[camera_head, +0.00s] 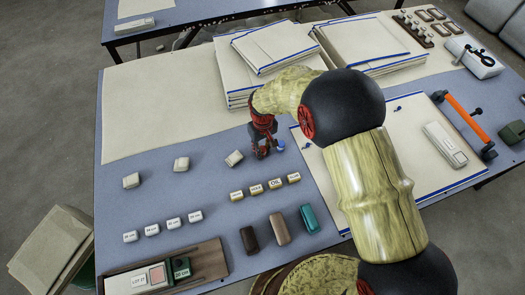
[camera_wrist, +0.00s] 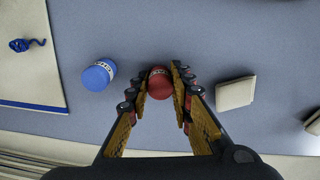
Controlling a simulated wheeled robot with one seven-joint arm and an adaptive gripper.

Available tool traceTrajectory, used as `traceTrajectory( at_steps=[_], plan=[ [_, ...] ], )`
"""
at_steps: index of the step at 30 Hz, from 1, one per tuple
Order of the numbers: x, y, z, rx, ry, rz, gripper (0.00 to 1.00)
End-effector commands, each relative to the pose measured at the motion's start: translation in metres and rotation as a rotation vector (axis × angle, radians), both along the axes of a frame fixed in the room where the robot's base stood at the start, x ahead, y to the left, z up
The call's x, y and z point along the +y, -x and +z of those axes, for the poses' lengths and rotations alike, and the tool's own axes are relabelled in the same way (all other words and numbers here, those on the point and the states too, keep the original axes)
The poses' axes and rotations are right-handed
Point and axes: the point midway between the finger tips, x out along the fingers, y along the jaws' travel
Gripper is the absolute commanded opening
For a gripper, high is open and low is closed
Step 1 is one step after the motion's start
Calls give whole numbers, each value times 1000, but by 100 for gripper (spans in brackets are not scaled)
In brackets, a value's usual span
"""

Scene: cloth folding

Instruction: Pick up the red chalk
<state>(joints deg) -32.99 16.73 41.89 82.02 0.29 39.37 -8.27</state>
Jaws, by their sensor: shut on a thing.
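The red chalk (camera_wrist: 160,83) is a short red cylinder with a pale label band, seen in the wrist view between my fingers. My gripper (camera_wrist: 160,90) is shut on it, a finger on each side. In the head view my gripper (camera_head: 262,152) is low over the blue-grey table, and the red chalk cannot be told apart from its red parts. A blue chalk (camera_wrist: 100,75) of like shape lies to the left of my gripper in the wrist view, apart from it. It also shows in the head view (camera_head: 280,145), just right of my gripper.
A cream block (camera_wrist: 235,93) lies close to the right of my gripper in the wrist view. Folded cloth stacks (camera_head: 272,47) stand behind my gripper. Small labelled blocks (camera_head: 275,183) and coloured bars (camera_head: 279,229) lie in front. Open table (camera_head: 205,180) shows at left.

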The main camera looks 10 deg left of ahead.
Motion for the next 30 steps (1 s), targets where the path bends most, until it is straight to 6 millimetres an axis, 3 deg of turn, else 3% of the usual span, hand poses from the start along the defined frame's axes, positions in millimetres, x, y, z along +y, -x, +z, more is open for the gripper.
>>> traceTrajectory(
  at_steps=[6, 19, 26, 30],
  plan=[
    [0, 0, 0, 0, 0, 0, 0],
    [0, 0, 7, 0, 0, 0, 0],
    [-1, 1, 39, -2, -1, 0, 0],
    [-13, 22, 67, -2, -1, 0, 0]
  ],
)
